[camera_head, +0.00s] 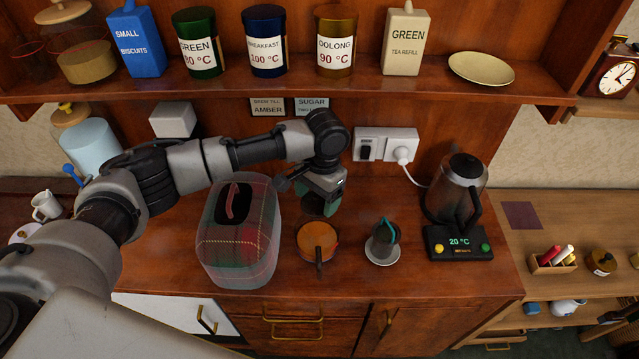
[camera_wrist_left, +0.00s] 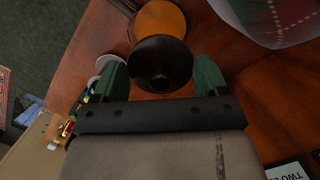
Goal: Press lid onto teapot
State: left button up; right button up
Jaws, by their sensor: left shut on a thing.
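My left gripper (camera_head: 320,200) hangs over the counter just behind a round orange pot (camera_head: 317,235), which I take for the teapot; its dark handle points to the front. In the left wrist view the green fingers (camera_wrist_left: 161,78) are on either side of a dark round piece (camera_wrist_left: 160,55) with a small knob, which looks like the lid. The gripper is shut on it. The orange pot (camera_wrist_left: 160,18) shows beyond it, partly hidden by it. The dark piece appears apart from the pot in the head view, though its height is hard to tell. My right gripper is out of view.
A plaid tea cosy (camera_head: 240,240) stands left of the pot. A grey vessel with a teal loop (camera_head: 383,243) sits on a saucer to its right. A kettle (camera_head: 456,188) stands on its base farther right. A shelf (camera_head: 400,87) with canisters runs above.

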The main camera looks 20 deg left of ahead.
pick_arm(q)
jog(key=shift+s+f, duration=0.15)
jog(key=shift+f, duration=0.15)
jog(key=shift+s+f+b, duration=0.15)
jog(key=shift+b, duration=0.4)
jog(key=f+b, duration=0.3)
jog(key=b, duration=0.1)
jog(key=shift+w+f, duration=0.15)
jog(key=shift+w, duration=0.05)
jog(key=shift+s+f, duration=0.1)
jog(key=shift+f, duration=0.85)
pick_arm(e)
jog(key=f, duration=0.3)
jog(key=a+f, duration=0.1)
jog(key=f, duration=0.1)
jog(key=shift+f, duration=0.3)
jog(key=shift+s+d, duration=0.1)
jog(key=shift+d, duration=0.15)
pick_arm(q)
jog(key=shift+r+p, duration=0.1)
jog(key=shift+p, duration=0.95)
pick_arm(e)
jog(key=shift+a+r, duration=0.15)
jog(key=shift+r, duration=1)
